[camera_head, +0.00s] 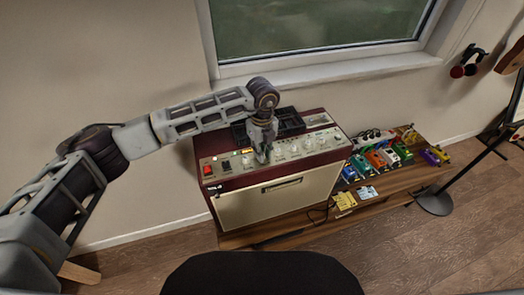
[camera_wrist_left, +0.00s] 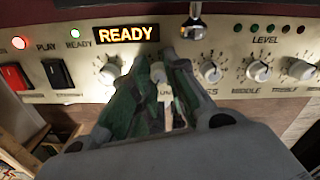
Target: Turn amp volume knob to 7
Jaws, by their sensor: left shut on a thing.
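The amp (camera_head: 275,190) is a dark red box with a cream front panel, standing on a low wooden bench. My left gripper (camera_head: 263,156) reaches down onto its control panel. In the left wrist view the green-padded fingers of my left gripper (camera_wrist_left: 161,78) are shut on the volume knob (camera_wrist_left: 158,72), which they mostly hide. Part of its label shows between the fingers. The knob's pointer and number cannot be read. A gain-side knob (camera_wrist_left: 110,72) is to the left and the bass knob (camera_wrist_left: 210,72) to the right. My right gripper is not in view.
In the left wrist view an orange READY display (camera_wrist_left: 126,34) is lit, with a red switch (camera_wrist_left: 14,76) at the left. Middle (camera_wrist_left: 257,70) and treble knobs stand further right. Colorful pedals (camera_head: 385,157) lie on the bench (camera_head: 405,180). A stand (camera_head: 435,200) is at the right.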

